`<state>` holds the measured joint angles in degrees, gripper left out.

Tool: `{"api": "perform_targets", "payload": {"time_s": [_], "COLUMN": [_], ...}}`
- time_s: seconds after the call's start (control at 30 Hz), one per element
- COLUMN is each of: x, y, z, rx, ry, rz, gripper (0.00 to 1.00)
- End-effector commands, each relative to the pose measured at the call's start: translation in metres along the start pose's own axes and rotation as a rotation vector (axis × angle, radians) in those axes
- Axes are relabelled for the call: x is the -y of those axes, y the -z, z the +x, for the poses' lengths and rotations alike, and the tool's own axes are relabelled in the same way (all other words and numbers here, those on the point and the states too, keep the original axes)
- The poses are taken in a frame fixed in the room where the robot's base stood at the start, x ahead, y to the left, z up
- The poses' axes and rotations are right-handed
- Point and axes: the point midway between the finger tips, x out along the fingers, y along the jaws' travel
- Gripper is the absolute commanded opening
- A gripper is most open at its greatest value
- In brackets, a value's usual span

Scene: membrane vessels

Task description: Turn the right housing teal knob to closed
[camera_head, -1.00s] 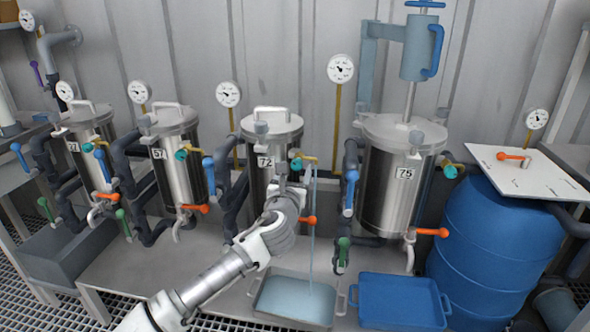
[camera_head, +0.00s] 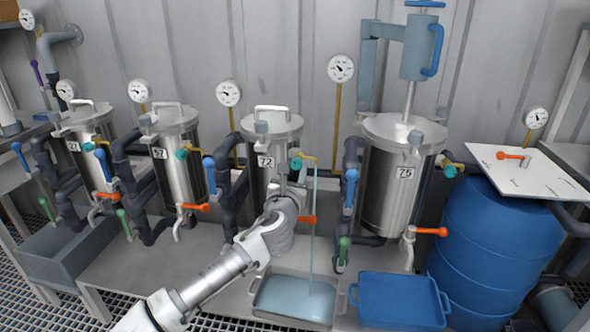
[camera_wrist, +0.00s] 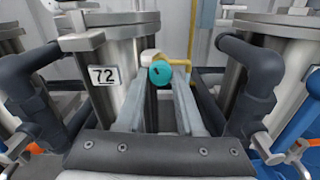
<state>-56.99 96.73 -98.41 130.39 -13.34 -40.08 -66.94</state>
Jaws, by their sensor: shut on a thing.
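The steel housing labelled 72 (camera_head: 262,190) has a teal knob (camera_head: 296,164) on a brass tap at its right side. The knob also shows in the wrist view (camera_wrist: 161,73), between the ends of my fingers. My gripper (camera_head: 292,174) is shut on this knob. A thin pale stream (camera_head: 313,225) falls from the tap into a grey tray (camera_head: 258,296) holding pale liquid. The housing labelled 75 (camera_head: 390,200), farthest right, has its own teal knob (camera_head: 450,171), and my gripper is apart from it. The exact finger contact is hard to see.
Blue-handled (camera_head: 349,190) and orange-handled (camera_head: 430,231) valves and dark pipes crowd both sides of the housings. A blue tray (camera_head: 400,302) sits right of the grey tray. A blue barrel (camera_head: 495,240) stands at the right. Two more housings stand at the left.

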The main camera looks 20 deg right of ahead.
Motion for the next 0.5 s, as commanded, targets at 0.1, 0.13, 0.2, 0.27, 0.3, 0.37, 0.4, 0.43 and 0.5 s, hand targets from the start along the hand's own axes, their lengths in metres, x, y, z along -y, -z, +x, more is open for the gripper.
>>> {"api": "perform_targets", "payload": {"time_s": [0.1,0.13,0.2,0.27,0.3,0.37,0.4,0.43,0.5], "x": [-0.0002,-0.0002,-0.0003,-0.0003,-0.0004,-0.0005,-0.0006,-0.0007,-0.0009], "y": [-0.0023,-0.0026,-0.0031,-0.0033,-0.0035,-0.0034,-0.0036,-0.0035,-0.0036], "z": [0.0003,0.0004,0.0004,0.0004,0.0004,0.0004,0.0004,0.0004,0.0005], "rx": [0.0,0.0,0.0,0.0,0.0,0.0,0.0,0.0,0.0], "ry": [0.0,0.0,0.0,0.0,0.0,0.0,0.0,0.0,0.0], "rz": [0.06,0.078,0.129,0.178,0.213,0.269,0.307,0.336,0.404], "gripper": [0.0,0.0,0.0,0.0,0.0,0.0,0.0,0.0,0.0]}}
